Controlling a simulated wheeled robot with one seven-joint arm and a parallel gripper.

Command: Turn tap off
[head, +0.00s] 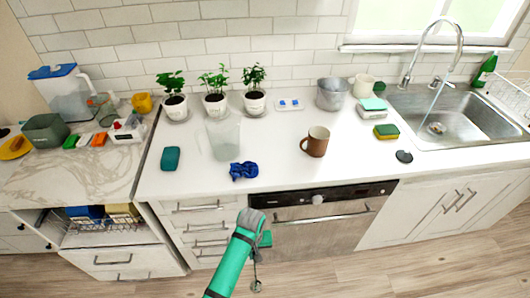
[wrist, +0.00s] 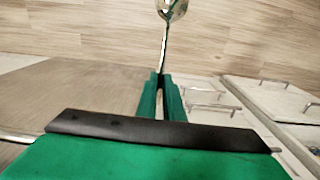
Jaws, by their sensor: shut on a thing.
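The chrome tap (head: 435,42) arches over the steel sink (head: 455,126) at the back right. A thin stream of water (head: 434,103) seems to fall from its spout into the basin. A small lever (head: 440,83) stands at the counter behind the sink. My gripper (head: 265,240) is in front of the dishwasher, below counter height and far left of the tap. In the wrist view my gripper (wrist: 160,80) is shut on the thin handle of a metal spoon-like utensil (wrist: 170,10). Its round end hangs down over the floor in the head view (head: 256,287).
The counter's front edge and the dishwasher (head: 318,219) are just beyond my gripper. A brown mug (head: 315,142), a clear pitcher (head: 223,137), a blue cloth (head: 243,171) and a sponge (head: 386,132) stand on the counter. The wooden floor (head: 400,270) ahead of the sink cabinets is clear.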

